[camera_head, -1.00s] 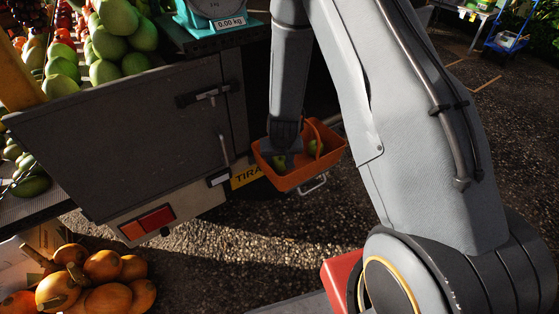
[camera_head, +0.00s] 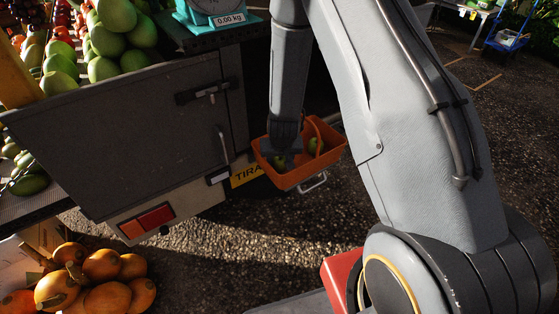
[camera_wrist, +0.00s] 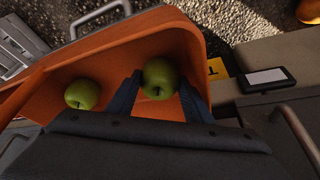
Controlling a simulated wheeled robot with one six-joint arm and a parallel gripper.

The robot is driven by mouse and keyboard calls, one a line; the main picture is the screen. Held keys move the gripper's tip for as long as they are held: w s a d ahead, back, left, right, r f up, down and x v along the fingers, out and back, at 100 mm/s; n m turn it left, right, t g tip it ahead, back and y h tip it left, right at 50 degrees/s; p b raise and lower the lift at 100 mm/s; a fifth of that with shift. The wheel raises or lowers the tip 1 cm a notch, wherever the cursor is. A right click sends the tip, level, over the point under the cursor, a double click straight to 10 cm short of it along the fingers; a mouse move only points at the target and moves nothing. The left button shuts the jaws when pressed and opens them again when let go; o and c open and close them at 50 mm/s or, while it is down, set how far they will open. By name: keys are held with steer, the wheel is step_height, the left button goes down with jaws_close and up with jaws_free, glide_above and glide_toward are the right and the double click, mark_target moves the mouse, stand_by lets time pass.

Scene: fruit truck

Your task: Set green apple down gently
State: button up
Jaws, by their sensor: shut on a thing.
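An orange basket (camera_head: 300,179) is beside the back of the truck, and it also shows in the wrist view (camera_wrist: 110,52). My gripper (camera_wrist: 160,92) reaches down into it, with its two fingers either side of a green apple (camera_wrist: 160,78), shut on it. In the head view my gripper (camera_head: 281,160) is at the left part of the basket and hides most of the held apple. A second green apple (camera_wrist: 82,93) lies in the basket to the left of the fingers. Whether the held apple touches the basket floor I cannot tell.
The truck's grey side panel (camera_head: 130,140) and a yellow plate (camera_head: 247,175) are close left of the basket. A teal scale (camera_head: 215,20) and large green fruit (camera_head: 115,45) are above. Orange gourds (camera_head: 100,282) lie at lower left. Gravel ground is open below.

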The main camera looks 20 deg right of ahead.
steer(key=shift+f, duration=0.2)
stand_by(0.5)
steer(key=o, duration=1.2)
step_height(320, 180, up, 8)
steer(key=p, duration=0.7)
steer(key=shift+r, duration=0.1)
steer(key=shift+r+p, duration=3.7)
steer(key=shift+p, duration=0.6)
